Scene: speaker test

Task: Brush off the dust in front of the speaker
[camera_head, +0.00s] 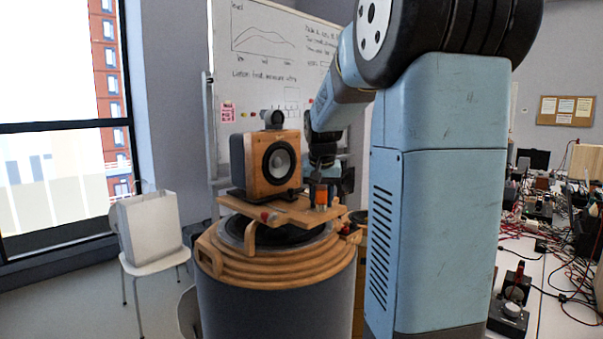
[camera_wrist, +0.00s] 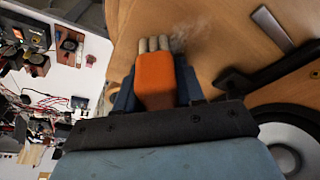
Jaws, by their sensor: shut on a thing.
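The wooden speaker (camera_head: 272,163) with a dark-rimmed cone stands on a wooden board (camera_head: 258,208). Part of its cone (camera_wrist: 285,148) shows at lower right in the wrist view. My gripper (camera_wrist: 157,92) is shut on an orange brush (camera_wrist: 155,78), whose pale bristles point to the board. In the head view the brush (camera_head: 321,196) is upright at the board's right side, in front of the speaker. A faint grey patch of dust (camera_wrist: 190,34) lies on the wood beside the bristles. The bristle tips are close to the wood; contact is unclear.
The board sits above a round drum (camera_head: 270,300) with wooden rings. A dark bracket (camera_wrist: 265,80) is on the wood near the brush. A whiteboard (camera_head: 265,60) stands behind, a white chair (camera_head: 155,258) at left. A cluttered bench (camera_head: 545,270) with cables is at right.

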